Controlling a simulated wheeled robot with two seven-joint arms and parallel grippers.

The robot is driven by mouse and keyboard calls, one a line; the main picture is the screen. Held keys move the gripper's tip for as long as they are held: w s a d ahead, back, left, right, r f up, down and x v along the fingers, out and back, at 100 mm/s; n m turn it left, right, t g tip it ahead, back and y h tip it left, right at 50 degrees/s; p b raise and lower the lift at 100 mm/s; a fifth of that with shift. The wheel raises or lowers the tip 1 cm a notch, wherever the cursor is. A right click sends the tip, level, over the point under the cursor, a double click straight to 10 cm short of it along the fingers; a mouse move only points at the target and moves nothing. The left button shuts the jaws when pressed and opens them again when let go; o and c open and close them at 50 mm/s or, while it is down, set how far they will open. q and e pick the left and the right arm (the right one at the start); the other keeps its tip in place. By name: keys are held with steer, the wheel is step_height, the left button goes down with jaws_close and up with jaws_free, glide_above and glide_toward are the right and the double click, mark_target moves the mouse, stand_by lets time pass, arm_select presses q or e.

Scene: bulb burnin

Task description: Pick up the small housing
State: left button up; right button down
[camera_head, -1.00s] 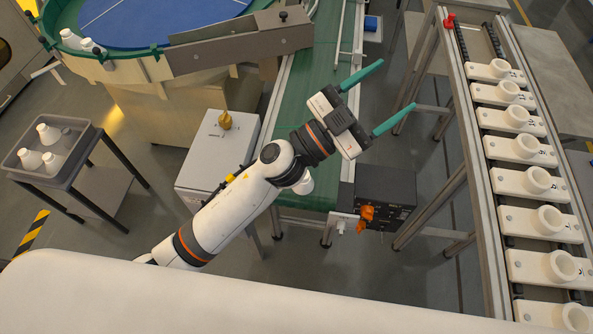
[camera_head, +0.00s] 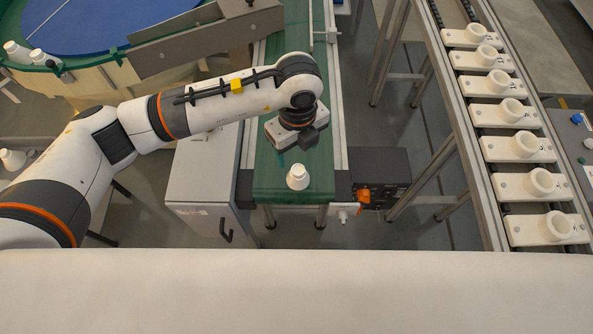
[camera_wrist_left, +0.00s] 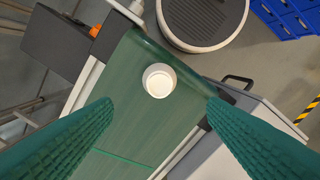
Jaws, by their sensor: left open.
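The small white housing (camera_head: 298,177) stands on the near end of the green conveyor belt (camera_head: 291,215) in the head view. In the left wrist view the housing (camera_wrist_left: 159,81) shows from above, beyond and between the two green fingers. My left gripper (camera_wrist_left: 155,125) is open and empty, pointing down over the belt. In the head view my left gripper body (camera_head: 294,130) hangs just behind the housing, its fingers mostly hidden. The housing appears clear of the fingers. My right gripper is not in view.
A rail of white sockets (camera_head: 522,147) runs along the right. A grey cabinet (camera_head: 200,180) stands left of the belt and a black box (camera_head: 383,170) right of it. The blue round table (camera_head: 90,25) is at the back left. The belt around the housing is clear.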

mark_target(298, 170)
arm_select(q)
step_height(298, 170, down, 4)
steer(key=shift+r, duration=0.2)
steer(key=shift+s+f+p, duration=0.1)
steer(key=shift+f+p, duration=0.4)
steer(key=shift+f, duration=0.05)
step_height(298, 170, down, 4)
steer(key=shift+s+d+f+p, duration=0.1)
steer(key=shift+d+f+p, duration=0.1)
steer(key=shift+p, duration=0.2)
steer(key=shift+c, duration=0.4)
steer(key=c, duration=1)
